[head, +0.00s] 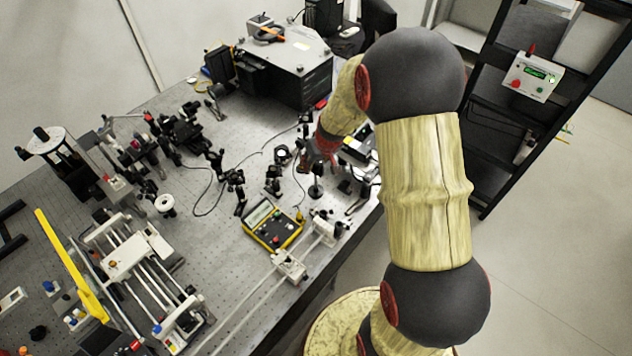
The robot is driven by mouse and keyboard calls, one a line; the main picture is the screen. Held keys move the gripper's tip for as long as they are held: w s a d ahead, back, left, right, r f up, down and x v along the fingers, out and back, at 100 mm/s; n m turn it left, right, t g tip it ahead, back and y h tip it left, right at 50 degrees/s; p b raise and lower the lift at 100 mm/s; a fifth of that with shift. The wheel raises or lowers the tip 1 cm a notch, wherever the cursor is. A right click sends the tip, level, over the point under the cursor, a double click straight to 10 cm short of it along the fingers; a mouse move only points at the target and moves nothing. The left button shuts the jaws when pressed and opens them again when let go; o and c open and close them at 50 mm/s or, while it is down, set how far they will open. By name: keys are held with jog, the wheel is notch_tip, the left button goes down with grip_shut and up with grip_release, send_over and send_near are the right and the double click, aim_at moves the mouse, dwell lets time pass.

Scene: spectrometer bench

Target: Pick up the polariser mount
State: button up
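Several small black optical mounts on posts stand on the bench; I cannot tell for certain which is the polariser mount. One with a dark ring, a black ring mount (282,156), stands left of my arm's end. A slim dark post mount (316,188) with a round base is just below my arm's end. My arm reaches over the bench's right side, and its red-marked wrist is close above these mounts. My gripper (317,164) is small, dark and mostly lost against the mounts. Its fingers and anything between them cannot be made out.
The grey perforated bench (220,275) carries a yellow meter (272,226), white rails with a slider (290,266), a large grey box (285,62) at the back and loose black cables. A white stage assembly (138,255) fills the left front. A black rack (490,130) stands right.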

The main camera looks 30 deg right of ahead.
grip_shut()
dwell(0.4)
jog(key=shift+w+r, duration=0.1)
dwell(0.3)
